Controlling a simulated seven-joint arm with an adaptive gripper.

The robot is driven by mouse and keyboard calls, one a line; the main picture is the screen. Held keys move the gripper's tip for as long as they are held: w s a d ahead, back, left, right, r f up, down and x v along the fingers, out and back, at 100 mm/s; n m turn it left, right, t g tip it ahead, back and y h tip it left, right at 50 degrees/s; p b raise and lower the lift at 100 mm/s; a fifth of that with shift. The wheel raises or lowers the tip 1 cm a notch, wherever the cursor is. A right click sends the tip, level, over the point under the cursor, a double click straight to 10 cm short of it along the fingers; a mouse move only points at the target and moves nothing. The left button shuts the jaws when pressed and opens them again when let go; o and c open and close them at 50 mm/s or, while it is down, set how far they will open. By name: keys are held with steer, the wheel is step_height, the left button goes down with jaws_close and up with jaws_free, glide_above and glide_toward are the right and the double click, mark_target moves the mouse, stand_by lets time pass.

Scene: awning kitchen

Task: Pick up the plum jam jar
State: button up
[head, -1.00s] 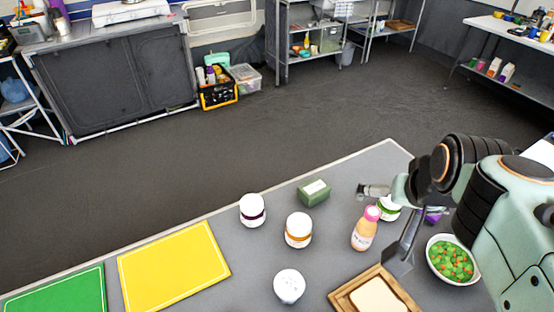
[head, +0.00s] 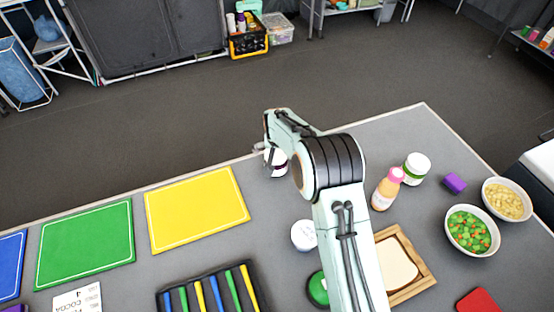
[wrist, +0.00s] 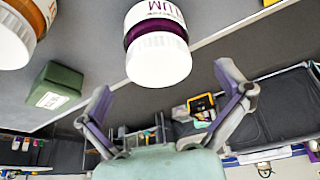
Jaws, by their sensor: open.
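The plum jam jar (wrist: 158,50) is white with a purple band and a white lid. In the wrist view it is at the top centre, beyond the gap between my fingertips. In the head view the jar (head: 279,170) stands near the counter's far edge, partly hidden by my arm. My gripper (wrist: 163,82) is open and empty, its two fingers spread to either side below the jar in the wrist view. I cannot tell whether either finger touches it. In the head view the gripper is mostly hidden.
In the wrist view, a jar with an orange band (wrist: 18,35) and a green box (wrist: 55,88) are left of the plum jar. A white-lidded jar (head: 303,235), a pink-capped bottle (head: 386,190) and a sandwich board (head: 428,274) surround my arm. A yellow board (head: 197,210) lies left.

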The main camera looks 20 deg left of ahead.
mark_target(276, 153)
steer(key=shift+x, duration=1.6)
steer(key=c, duration=1.3)
steer(key=shift+c, duration=0.2)
